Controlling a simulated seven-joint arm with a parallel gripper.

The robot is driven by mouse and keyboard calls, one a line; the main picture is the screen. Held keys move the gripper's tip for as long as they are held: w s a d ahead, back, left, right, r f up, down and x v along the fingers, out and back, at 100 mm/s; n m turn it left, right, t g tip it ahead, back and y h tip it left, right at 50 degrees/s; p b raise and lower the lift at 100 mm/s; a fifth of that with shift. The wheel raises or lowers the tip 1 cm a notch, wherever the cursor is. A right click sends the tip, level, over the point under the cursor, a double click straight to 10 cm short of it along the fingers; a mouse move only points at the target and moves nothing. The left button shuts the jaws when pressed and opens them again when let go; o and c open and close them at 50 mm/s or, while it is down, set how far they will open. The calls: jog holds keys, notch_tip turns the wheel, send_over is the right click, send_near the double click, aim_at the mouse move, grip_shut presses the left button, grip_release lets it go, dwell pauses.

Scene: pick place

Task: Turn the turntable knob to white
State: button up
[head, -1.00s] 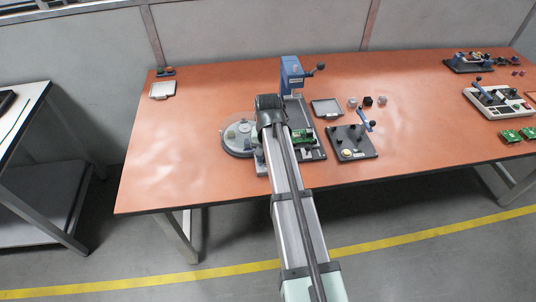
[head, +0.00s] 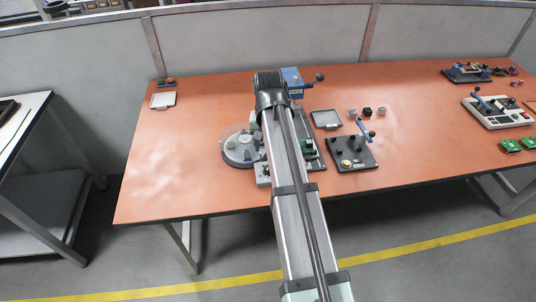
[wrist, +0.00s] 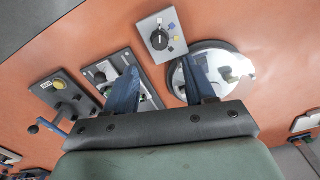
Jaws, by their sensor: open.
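The turntable (head: 236,152) is a round grey disc at the left of my arm in the head view. In the wrist view its shiny disc (wrist: 238,68) lies partly behind my right finger. A grey control plate (wrist: 148,24) beside it carries a black round knob (wrist: 159,39) with small coloured marks, including yellow and blue; I cannot tell clearly where the knob points. My gripper (wrist: 160,64) is open, its two blue fingers apart and nothing seen between them. The knob appears beyond the fingertips in the picture, apart from them. In the head view my arm hides the gripper.
A blue lever press (head: 292,82) stands behind my arm. A black lever board (head: 350,152), a grey tray (head: 326,119) and several small cubes (head: 367,111) lie to the right. A white tray (head: 163,100) sits far left.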

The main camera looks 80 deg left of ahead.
jog(key=shift+r, duration=1.85)
